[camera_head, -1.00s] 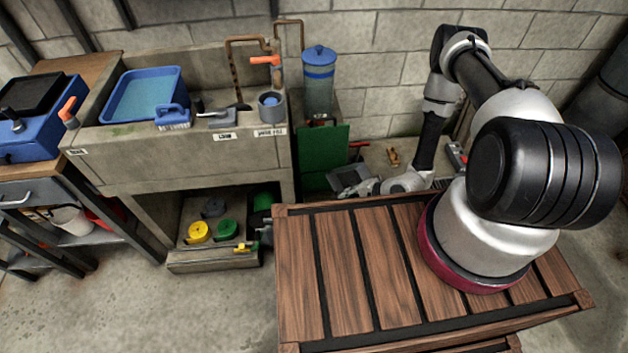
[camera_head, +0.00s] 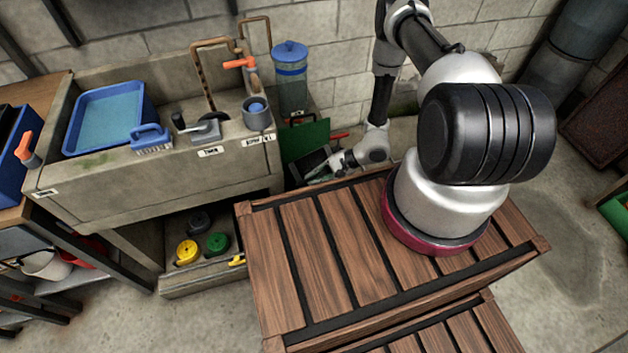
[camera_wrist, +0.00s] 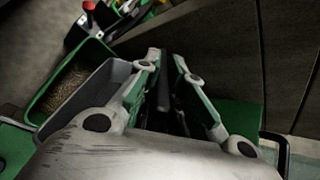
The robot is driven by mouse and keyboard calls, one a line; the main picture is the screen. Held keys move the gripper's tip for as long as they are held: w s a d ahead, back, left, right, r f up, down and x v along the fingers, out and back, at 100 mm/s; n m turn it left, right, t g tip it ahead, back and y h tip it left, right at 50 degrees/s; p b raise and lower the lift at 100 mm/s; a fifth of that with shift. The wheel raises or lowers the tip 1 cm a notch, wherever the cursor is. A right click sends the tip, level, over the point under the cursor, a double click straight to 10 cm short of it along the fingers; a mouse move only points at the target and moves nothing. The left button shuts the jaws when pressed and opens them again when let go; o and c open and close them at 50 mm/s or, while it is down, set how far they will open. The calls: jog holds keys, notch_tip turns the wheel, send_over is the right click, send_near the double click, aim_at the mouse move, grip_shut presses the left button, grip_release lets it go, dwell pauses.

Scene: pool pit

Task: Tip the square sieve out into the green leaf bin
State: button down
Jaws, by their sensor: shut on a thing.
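My gripper (camera_wrist: 163,100) is shut on a dark part in the wrist view, which I take to be the sieve's edge or handle. The grey, box-like sieve (camera_wrist: 105,84) shows left of the fingers, its inside partly hidden by them. A green bin (camera_wrist: 47,101) with brown, grainy contents lies just left of the sieve; they overlap in view, and I cannot tell whether they touch. In the head view my gripper (camera_head: 343,161) is low behind the wooden slatted top, with the dark grey sieve (camera_head: 312,165) at its left, apparently tilted.
The wooden slatted top (camera_head: 300,240) stands in front of my gripper. A dark green panel (camera_head: 305,139) is behind the sieve. The concrete sink (camera_head: 225,165) is at left, with a blue-lidded container (camera_head: 291,75) beside it. The wall (camera_head: 340,60) is close behind.

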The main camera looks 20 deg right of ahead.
aim_at(322, 161)
jog(key=w+d+r+m+g+y, duration=0.1)
jog(key=m+y, duration=0.1)
jog(key=w+d+r+m+g+y, duration=0.1)
jog(key=m+y, duration=0.1)
jog(key=y, duration=0.1)
jog(key=w+d+r+m+g+y, duration=0.1)
jog(key=r+m+y, duration=0.1)
jog(key=shift+d+y, duration=0.15)
jog(key=shift+y, duration=0.25)
